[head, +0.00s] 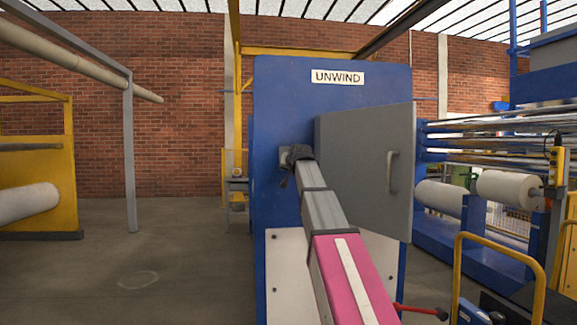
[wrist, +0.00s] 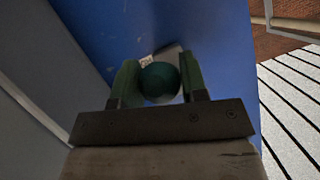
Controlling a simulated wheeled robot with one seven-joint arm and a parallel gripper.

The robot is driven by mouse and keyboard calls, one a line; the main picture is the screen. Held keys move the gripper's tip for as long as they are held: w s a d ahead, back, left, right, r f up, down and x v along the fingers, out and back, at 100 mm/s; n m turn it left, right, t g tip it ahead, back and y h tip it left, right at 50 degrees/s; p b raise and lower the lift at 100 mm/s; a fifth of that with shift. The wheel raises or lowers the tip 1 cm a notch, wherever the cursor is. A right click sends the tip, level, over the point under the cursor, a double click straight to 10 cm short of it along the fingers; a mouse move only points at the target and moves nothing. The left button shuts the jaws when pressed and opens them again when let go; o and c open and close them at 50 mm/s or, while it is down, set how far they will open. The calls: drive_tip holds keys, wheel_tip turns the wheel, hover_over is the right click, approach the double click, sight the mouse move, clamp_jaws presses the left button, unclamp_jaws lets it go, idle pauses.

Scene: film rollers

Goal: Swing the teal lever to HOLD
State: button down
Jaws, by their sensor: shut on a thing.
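In the wrist view the teal lever's round knob (wrist: 159,82) sits between the two green fingers of my gripper (wrist: 158,84), which is shut on it. Part of a pale plate with dark marks (wrist: 147,60) shows just beyond the knob. In the head view my gripper (head: 297,157) is at the front of the blue UNWIND cabinet (head: 330,90), left of the open grey door. There my arm and gripper hide the lever. The HOLD mark cannot be read in either view.
The grey door (head: 365,170) with a handle stands open close to the right of my arm. The floor (head: 170,265) left of the cabinet is clear.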

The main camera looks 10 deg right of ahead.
drive_tip(key=shift+w+f, duration=0.15)
drive_tip(key=shift+f, duration=0.3)
drive_tip(key=c, duration=0.7)
unclamp_jaws()
drive_tip(key=v, duration=1)
drive_tip(key=shift+s+r, duration=0.15)
drive_tip(key=shift+s, duration=0.2)
